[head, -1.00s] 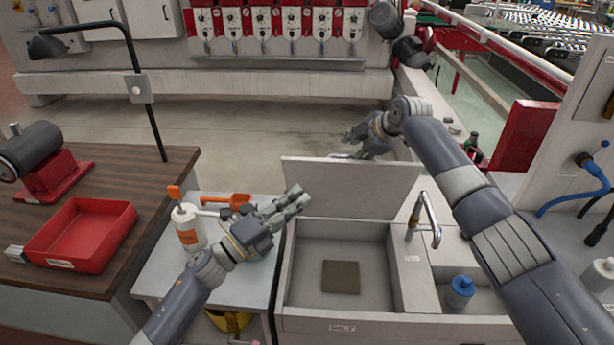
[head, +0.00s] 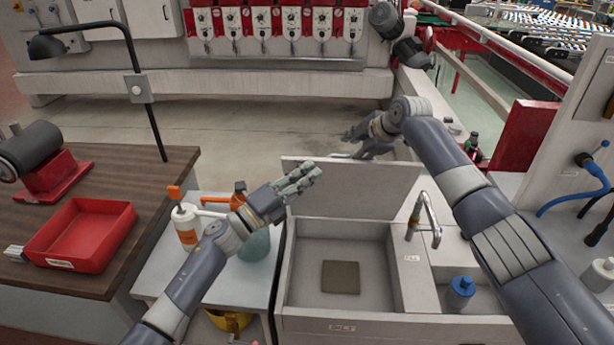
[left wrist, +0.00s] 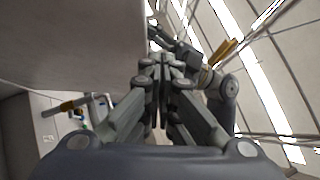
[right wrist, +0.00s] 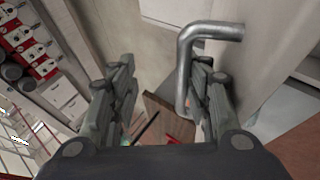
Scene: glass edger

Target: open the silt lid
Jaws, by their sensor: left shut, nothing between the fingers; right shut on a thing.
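My right gripper (head: 350,135) is behind the lid's top edge, shut on the lid's bent metal handle (right wrist: 190,65). In the right wrist view the handle lies against the right finger. My left gripper (head: 312,175) is shut and empty, in front of the lid's left part in the head view. A pale panel, apparently the lid (left wrist: 75,40), is beside its fingers in the left wrist view.
A tap (head: 430,220) and a blue-capped bottle (head: 460,291) stand right of the box. Left of it, a side table (head: 205,280) holds a white bottle (head: 188,228) and an orange-topped spray bottle (head: 255,243). A red tray (head: 82,235) sits on the wooden bench.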

